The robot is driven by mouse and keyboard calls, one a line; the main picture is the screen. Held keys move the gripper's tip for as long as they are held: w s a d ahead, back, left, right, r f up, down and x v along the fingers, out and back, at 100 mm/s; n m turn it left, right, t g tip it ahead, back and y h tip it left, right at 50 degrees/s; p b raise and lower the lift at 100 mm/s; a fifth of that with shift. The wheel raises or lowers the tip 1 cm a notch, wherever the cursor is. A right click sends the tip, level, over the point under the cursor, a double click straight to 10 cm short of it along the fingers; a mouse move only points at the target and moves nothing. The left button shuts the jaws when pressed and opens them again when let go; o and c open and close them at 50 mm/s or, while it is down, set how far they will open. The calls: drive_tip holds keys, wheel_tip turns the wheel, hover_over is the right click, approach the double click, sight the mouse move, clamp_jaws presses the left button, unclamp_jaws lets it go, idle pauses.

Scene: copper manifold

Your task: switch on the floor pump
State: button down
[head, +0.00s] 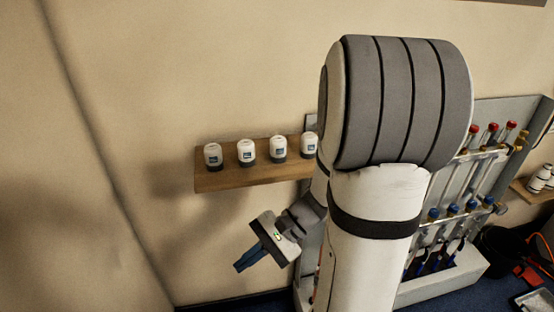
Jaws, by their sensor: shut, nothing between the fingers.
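My gripper (240,267) is in the lower left middle of the head view, pointing down and left. Its blue-grey fingers are shut and hold nothing. It hangs in front of the wall, below a wooden shelf. I cannot make out the floor pump or its switch for certain. A dark round object (500,247) with an orange-red part (532,272) stands at the right, partly cut by the frame edge. I cannot tell whether it belongs to the pump. My arm hides much of the middle of the view.
A wooden shelf (245,180) carries several white-and-grey canisters (246,152). Behind my arm stands a grey cabinet (440,285) with pipes and red and blue valve caps (472,205). A grey tray (535,301) lies at the lower right. The wall at left is bare.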

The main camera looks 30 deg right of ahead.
drive_tip(key=w+d+f+m+t+p, duration=0.1)
drive_tip(key=w+d+m+t, duration=0.3)
drive_tip(key=d+m+t, duration=0.25)
drive_tip(key=w+d+f+m+t, duration=0.1)
drive_tip(key=w+d+m+t, duration=0.4)
drive_tip(key=d+m+t, duration=0.15)
drive_tip(key=s+d+f+m+t+h, duration=0.2)
drive_tip(key=d+f+m+h, duration=0.2)
drive_tip(key=d+m+h, duration=0.3)
drive_tip(key=s+d+f+m+t+h, duration=0.2)
drive_tip(key=d+f+m+h, duration=0.3)
drive_tip(key=d, duration=0.6)
drive_tip(key=s+m+h, duration=0.1)
drive_tip(key=m+h, duration=0.1)
drive_tip(key=h, duration=0.1)
drive_tip(key=shift+s+d+p, duration=0.2)
drive_tip(key=shift+d+p, duration=0.05)
drive_tip(key=shift+p, duration=0.15)
drive_tip(key=shift+s, duration=0.1)
